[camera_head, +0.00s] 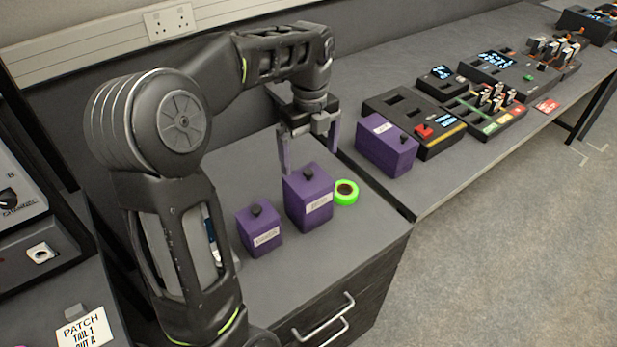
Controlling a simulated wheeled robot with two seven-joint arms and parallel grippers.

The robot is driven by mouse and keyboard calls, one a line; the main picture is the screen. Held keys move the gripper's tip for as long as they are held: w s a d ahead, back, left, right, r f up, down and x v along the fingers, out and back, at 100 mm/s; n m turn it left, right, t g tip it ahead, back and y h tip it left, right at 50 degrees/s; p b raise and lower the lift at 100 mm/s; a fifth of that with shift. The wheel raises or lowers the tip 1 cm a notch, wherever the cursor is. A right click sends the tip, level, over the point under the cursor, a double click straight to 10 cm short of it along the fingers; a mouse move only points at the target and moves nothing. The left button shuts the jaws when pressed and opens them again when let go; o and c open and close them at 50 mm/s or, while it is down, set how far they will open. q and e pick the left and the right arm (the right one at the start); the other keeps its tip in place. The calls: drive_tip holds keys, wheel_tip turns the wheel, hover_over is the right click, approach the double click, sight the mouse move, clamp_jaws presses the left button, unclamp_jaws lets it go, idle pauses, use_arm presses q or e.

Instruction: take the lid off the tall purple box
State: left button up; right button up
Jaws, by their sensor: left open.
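The tall purple box (309,207) stands upright on the grey cabinet top, with a white label on its front. Its lid is on, with a dark knob (307,172) on top. My left gripper (310,160) points down at the box's top, its two fingers apart. One finger shows to the left of the knob and one to the right, behind the box in the picture. I see nothing between the fingers, and whether they are over or behind the lid is hard to tell. My right gripper is not in view.
A smaller purple box (260,232) stands to the left and a green tape roll (345,192) touches or nearly touches the tall box at right. A long purple box (386,147) and black devices (414,122) are on the right bench. The cabinet's front top is clear.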

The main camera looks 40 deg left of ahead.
sight(309, 171)
use_arm(q)
drive_tip(key=shift+f, duration=0.2)
drive_tip(key=shift+s+f+p, duration=0.1)
drive_tip(key=shift+f+p, duration=0.4)
drive_tip(key=shift+f, duration=2.05)
drive_tip(key=shift+c, duration=0.2)
drive_tip(key=c, duration=1.1)
drive_tip(key=shift+r, duration=0.1)
drive_tip(key=shift+c, duration=0.2)
wheel_tip(309, 171, up, 10)
drive_tip(key=shift+b, duration=0.4)
